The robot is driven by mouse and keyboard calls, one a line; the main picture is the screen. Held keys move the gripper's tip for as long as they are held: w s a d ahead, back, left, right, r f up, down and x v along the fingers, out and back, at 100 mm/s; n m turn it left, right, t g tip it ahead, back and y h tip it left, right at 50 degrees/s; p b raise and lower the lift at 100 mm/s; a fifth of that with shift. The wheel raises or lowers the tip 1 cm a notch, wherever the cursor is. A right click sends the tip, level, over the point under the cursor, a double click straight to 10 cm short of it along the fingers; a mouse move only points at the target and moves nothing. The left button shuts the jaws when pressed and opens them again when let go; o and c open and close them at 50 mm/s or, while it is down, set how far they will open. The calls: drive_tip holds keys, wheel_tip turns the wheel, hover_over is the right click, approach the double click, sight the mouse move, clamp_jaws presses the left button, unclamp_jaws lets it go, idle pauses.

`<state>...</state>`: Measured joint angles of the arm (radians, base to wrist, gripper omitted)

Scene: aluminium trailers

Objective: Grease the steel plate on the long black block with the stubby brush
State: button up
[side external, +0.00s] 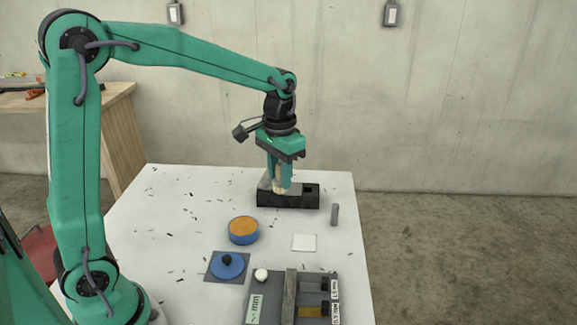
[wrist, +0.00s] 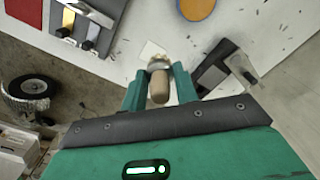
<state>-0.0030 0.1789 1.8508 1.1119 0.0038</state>
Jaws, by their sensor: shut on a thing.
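My gripper (side external: 280,186) is shut on the stubby brush (wrist: 159,85), which has a wooden handle and a pale metal collar. In the side view the gripper points down over the long black block (side external: 288,199), with the brush end low at the block's top. The steel plate (side external: 265,183) shows as a grey patch left of the fingers, partly hidden by them. I cannot tell whether the bristles touch it. In the wrist view the block (wrist: 211,77) lies to the right of the brush.
A white square (side external: 304,242), a grey cylinder (side external: 335,214) and a grey fixture (side external: 265,298) lie around. Dark shavings litter the table.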

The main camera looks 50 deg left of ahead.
drive_tip(key=w+a+f, duration=0.5)
drive_tip(key=w+a, duration=0.4)
drive_tip(key=w, duration=0.2)
drive_tip(key=shift+w, duration=0.3)
drive_tip(key=shift+a, duration=0.1)
